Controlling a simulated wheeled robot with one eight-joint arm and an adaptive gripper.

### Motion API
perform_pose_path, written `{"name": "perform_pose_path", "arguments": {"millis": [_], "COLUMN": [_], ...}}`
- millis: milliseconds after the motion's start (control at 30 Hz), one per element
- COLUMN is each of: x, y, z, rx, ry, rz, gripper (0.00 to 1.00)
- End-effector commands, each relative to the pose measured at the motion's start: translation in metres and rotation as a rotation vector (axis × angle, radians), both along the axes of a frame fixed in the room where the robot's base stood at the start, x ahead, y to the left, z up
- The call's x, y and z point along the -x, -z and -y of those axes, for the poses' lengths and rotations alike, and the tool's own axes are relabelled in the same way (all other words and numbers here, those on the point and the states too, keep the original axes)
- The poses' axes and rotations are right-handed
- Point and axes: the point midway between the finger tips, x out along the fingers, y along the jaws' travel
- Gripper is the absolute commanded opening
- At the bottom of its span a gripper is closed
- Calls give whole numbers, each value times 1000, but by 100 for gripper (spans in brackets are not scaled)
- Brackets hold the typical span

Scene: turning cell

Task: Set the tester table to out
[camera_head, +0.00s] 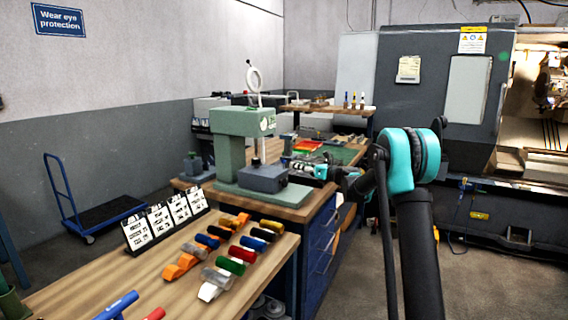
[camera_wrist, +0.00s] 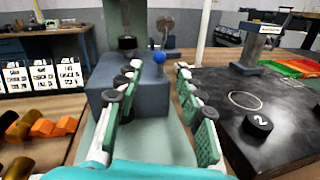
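The green tester (camera_head: 243,135) stands on a wooden-topped bench, with a blue-grey block-shaped table (camera_head: 262,178) on its pale green base. In the wrist view the tester table (camera_wrist: 146,97) lies ahead, with a blue ball knob (camera_wrist: 159,58) at its top right. My gripper (camera_head: 308,164) is right of the tester, beside the table. In the wrist view my gripper (camera_wrist: 157,75) is open, its fingers spread either side of the table's near part and the knob. Nothing is held. I cannot tell whether the fingers touch the table.
A dark lathe (camera_head: 440,90) stands behind; floor is clear at right.

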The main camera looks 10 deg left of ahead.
Motion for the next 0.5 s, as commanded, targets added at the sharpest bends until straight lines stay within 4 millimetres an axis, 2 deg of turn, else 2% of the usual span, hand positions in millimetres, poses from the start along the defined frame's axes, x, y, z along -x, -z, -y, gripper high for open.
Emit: {"name": "perform_pose_path", "arguments": {"millis": [33, 200, 500], "x": [-5, -22, -42], "y": [0, 1, 0], "z": [-11, -38, -69], "rx": [0, 1, 1], "ry": [-4, -3, 0], "rz": [0, 1, 1], "gripper": [38, 38, 38]}}
